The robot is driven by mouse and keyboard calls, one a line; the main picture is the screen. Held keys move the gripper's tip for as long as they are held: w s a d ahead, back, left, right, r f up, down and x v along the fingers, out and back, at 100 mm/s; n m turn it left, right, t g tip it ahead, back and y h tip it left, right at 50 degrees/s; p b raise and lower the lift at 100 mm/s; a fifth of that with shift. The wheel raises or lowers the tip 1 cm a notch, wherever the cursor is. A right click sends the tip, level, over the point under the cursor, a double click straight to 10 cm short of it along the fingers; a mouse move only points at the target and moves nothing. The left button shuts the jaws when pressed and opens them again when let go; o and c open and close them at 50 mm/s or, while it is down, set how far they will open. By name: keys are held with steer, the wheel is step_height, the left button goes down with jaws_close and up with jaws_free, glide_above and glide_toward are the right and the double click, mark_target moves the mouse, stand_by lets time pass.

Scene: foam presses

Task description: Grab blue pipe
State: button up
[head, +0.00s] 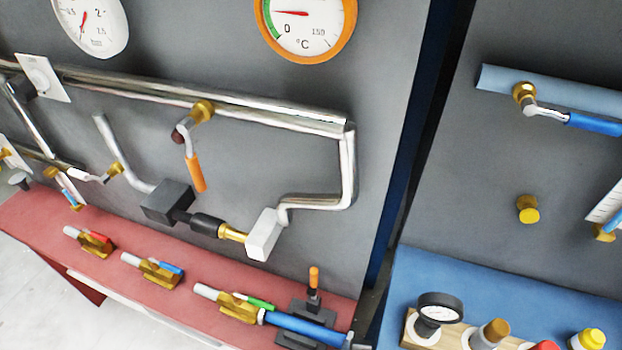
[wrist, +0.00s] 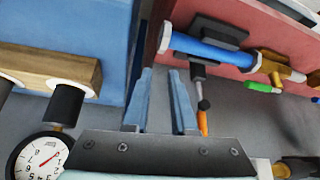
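The blue pipe (head: 300,328) lies on the red ledge at the bottom of the head view, joined to a brass valve with a green handle. The blue pipe (wrist: 212,53) also shows in the wrist view, at the upper right, held in a dark clamp. My gripper (wrist: 161,72) shows in the wrist view with two bluish fingers apart and nothing between them. My gripper is not visible in the head view.
An orange-handled lever (head: 314,280) stands behind the blue pipe. More brass valves (head: 155,272) sit along the red ledge (head: 200,260). On the blue ledge at right, a black gauge (head: 440,308) stands on a wooden block. A dark gap separates the two panels.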

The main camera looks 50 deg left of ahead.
mark_target(352, 332)
steer(key=x, duration=1.2)
steer(key=shift+w+f+b, duration=0.1)
steer(key=shift+f+b, duration=0.05)
steer(key=shift+b, duration=0.2)
jaws_close()
stand_by(1.0)
